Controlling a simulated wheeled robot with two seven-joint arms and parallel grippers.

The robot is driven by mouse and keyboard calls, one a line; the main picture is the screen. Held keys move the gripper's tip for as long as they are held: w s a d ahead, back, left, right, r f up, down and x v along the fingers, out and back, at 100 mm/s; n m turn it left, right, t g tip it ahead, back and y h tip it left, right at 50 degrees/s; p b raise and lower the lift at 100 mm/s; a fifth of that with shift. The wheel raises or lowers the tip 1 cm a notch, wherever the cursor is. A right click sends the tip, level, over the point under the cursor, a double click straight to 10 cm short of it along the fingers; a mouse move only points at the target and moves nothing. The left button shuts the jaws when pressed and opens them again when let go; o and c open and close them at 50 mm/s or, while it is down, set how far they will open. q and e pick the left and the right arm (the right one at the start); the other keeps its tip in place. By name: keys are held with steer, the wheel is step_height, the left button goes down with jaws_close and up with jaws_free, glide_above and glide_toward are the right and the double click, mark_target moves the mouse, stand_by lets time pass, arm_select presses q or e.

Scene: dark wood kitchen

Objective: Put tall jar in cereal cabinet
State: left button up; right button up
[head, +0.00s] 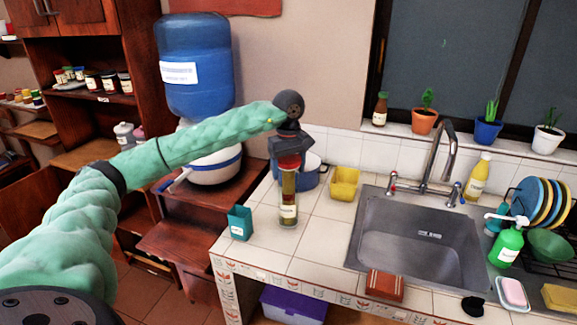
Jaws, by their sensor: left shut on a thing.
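The tall jar (289,203) stands upright at the left part of the tiled counter. It is a clear narrow jar with a pale label, darker contents and a red top. My left gripper (289,154) reaches down over it from above and is shut on its top. The jar's base appears to be on or just above the tiles; I cannot tell which. A dark wood cabinet with open shelves (103,97) stands at the left, holding small labelled jars; I cannot tell whether it is the cereal cabinet. My right gripper is not in view.
A teal box (240,222) stands left of the jar. A blue pot (312,172) and a yellow container (345,183) are behind it. The sink (415,240) is to the right. A blue water jug (193,70) stands between cabinet and counter. Tiles in front of the jar are clear.

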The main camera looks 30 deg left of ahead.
arm_select(q)
steer(key=shift+f, duration=0.2)
steer(key=o, duration=1.4)
steer(key=shift+c, duration=0.2)
